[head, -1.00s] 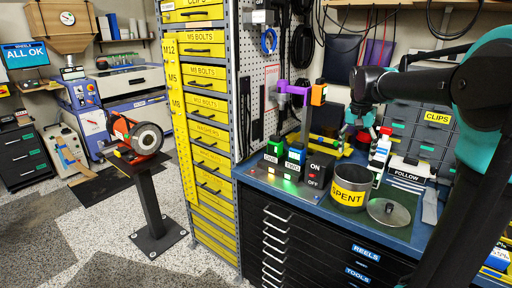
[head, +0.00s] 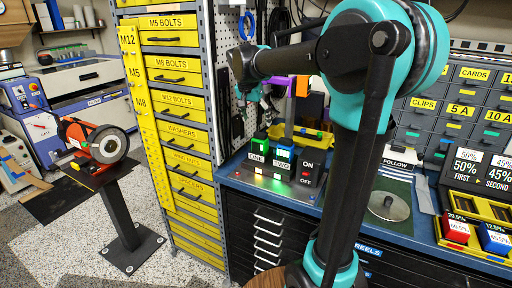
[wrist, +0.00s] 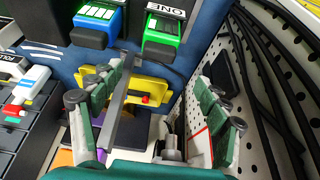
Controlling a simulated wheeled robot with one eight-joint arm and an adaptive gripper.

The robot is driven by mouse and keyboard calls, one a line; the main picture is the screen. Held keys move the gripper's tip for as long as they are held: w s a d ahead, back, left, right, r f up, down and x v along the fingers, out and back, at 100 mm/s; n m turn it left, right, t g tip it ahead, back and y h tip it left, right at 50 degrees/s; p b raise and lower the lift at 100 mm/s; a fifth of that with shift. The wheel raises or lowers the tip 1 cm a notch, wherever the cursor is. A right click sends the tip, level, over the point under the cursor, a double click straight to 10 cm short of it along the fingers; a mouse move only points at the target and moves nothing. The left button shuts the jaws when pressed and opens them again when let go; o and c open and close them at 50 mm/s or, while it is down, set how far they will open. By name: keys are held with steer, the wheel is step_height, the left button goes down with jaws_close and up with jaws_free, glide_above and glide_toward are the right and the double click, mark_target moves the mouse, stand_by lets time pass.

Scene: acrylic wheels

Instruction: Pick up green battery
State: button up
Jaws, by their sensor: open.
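The green battery (head: 260,142) stands in the slot marked ONE of a dark charging dock (head: 305,177) on the blue workbench. The green battery also shows at the top of the wrist view (wrist: 160,38), below the ONE label. A blue battery (wrist: 95,24) is beside it; it also shows in the head view (head: 282,153), in slot TWO. My gripper (wrist: 155,82) is open and empty, its two green-padded fingers wide apart. In the head view my gripper (head: 252,93) hangs above and slightly left of the green battery, apart from it.
A pegboard (wrist: 245,85) with hanging black cables stands close at the right of the wrist view. A yellow drawer cabinet (head: 180,100) is left of the bench. A round grey lid (head: 389,207) lies on the bench.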

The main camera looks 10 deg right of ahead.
mark_target(262, 142)
steer(key=x, duration=0.7)
steer(key=shift+d+f, duration=0.1)
steer(key=shift+f, duration=0.25)
steer(key=shift+s+x, duration=0.1)
steer(key=shift+x, duration=1.25)
steer(key=shift+s+x, duration=0.15)
steer(key=shift+x, duration=1.15)
steer(key=shift+f, duration=0.1)
steer(key=c, duration=1.7)
